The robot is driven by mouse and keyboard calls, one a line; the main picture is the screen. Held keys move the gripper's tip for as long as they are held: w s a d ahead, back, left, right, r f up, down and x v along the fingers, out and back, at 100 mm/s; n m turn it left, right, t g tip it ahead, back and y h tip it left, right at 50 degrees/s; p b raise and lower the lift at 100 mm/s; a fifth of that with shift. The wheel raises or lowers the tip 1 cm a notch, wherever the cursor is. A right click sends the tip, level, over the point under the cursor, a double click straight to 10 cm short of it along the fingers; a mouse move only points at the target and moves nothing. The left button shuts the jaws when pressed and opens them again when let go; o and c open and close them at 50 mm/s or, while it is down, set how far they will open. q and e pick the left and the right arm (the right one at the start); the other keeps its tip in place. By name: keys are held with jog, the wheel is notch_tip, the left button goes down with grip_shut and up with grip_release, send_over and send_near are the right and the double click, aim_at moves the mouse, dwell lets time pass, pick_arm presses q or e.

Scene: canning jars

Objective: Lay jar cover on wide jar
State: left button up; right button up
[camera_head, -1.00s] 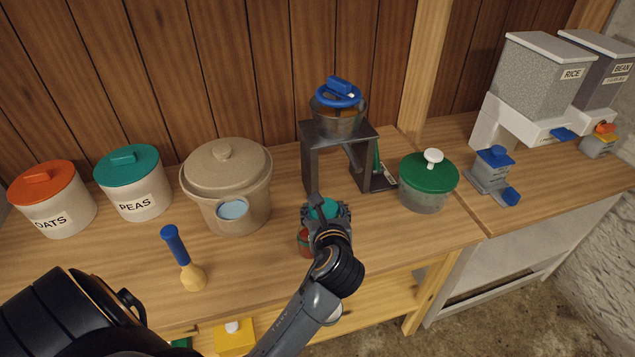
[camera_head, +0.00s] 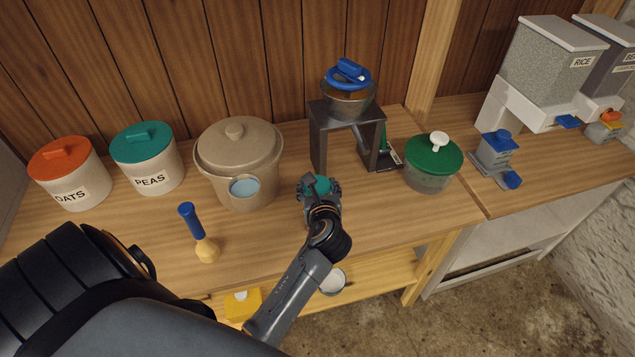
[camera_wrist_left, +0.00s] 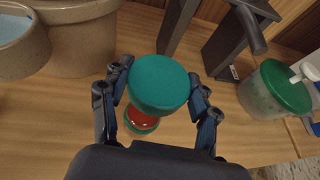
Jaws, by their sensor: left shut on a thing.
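My left gripper (camera_head: 320,192) is shut on a teal round cover (camera_head: 319,183). In the left wrist view the cover (camera_wrist_left: 158,84) sits between both fingers of the gripper (camera_wrist_left: 157,92), its flat top toward the camera. Past the cover shows a jar with red contents (camera_wrist_left: 138,119) and a teal band at its near side; this may be the wide jar. The cover hides much of it. I cannot tell whether they touch. In the head view my wrist hides this jar. My right gripper is not in view.
A dark stand (camera_head: 318,135) with a metal pot (camera_head: 348,101) rises close behind my gripper. A green-lidded container (camera_head: 430,178) is to the right, a beige crock (camera_head: 238,165) to the left. A blue-handled brush (camera_head: 192,222) lies left of my arm.

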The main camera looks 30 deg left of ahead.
pick_arm(q)
jog(key=shift+f+b, duration=0.8)
jog(key=shift+f, duration=1.9)
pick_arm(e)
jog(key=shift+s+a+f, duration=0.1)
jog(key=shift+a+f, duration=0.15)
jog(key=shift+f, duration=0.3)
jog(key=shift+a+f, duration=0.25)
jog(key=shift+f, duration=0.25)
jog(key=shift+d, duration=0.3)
pick_arm(q)
jog(key=shift+r, duration=0.1)
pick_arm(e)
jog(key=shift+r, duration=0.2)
pick_arm(q)
jog(key=shift+p, duration=0.5)
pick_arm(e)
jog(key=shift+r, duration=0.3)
pick_arm(q)
jog(key=shift+f, duration=0.2)
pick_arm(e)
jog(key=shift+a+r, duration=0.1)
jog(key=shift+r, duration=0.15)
pick_arm(q)
jog(key=shift+f, duration=0.65)
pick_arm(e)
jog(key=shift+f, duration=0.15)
pick_arm(q)
jog(key=o, duration=1)
